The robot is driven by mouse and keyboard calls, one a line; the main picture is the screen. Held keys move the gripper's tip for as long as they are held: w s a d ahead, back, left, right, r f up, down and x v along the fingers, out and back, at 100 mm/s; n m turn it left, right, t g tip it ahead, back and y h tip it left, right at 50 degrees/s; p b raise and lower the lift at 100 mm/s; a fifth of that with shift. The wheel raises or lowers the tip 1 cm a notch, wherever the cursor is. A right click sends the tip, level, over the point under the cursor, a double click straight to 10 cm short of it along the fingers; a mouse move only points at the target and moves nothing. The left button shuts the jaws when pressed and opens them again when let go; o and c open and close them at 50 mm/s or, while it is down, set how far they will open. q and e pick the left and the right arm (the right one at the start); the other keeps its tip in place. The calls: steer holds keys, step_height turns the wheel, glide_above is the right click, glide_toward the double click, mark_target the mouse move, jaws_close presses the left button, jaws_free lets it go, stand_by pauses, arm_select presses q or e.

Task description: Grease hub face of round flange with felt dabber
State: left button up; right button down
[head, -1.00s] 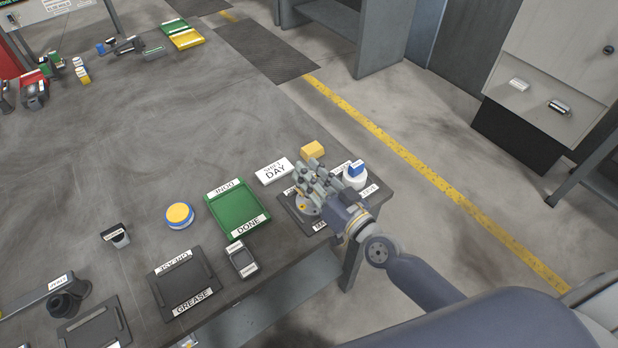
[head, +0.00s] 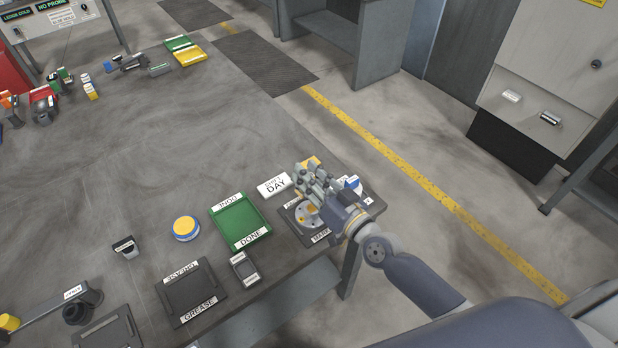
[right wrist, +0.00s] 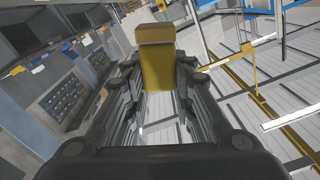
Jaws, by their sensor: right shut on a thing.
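My right gripper (head: 308,178) is over the back of the dark mat labelled MARK (head: 291,229) at the table's right end. It is shut on a yellow block-like piece, seen between the fingers in the right wrist view (right wrist: 157,65), likely the felt dabber. In the head view its yellow top (head: 312,162) shows just beyond the fingers. The round flange (head: 304,216), a grey disc with an orange-yellow spot, lies on the mat, partly hidden by my gripper. I cannot tell whether dabber and flange touch. My left gripper is out of view.
Left of the mat are the DAY card (head: 275,185), green DONE tray (head: 240,222), a blue-yellow round tin (head: 186,228) and the GREASE mat (head: 191,291). The table's middle is clear.

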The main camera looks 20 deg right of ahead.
stand_by(0.4)
steer(key=shift+w+f+b, duration=0.25)
steer(key=shift+f+b, duration=0.2)
steer(key=shift+f, duration=0.05)
steer(key=shift+a, duration=0.1)
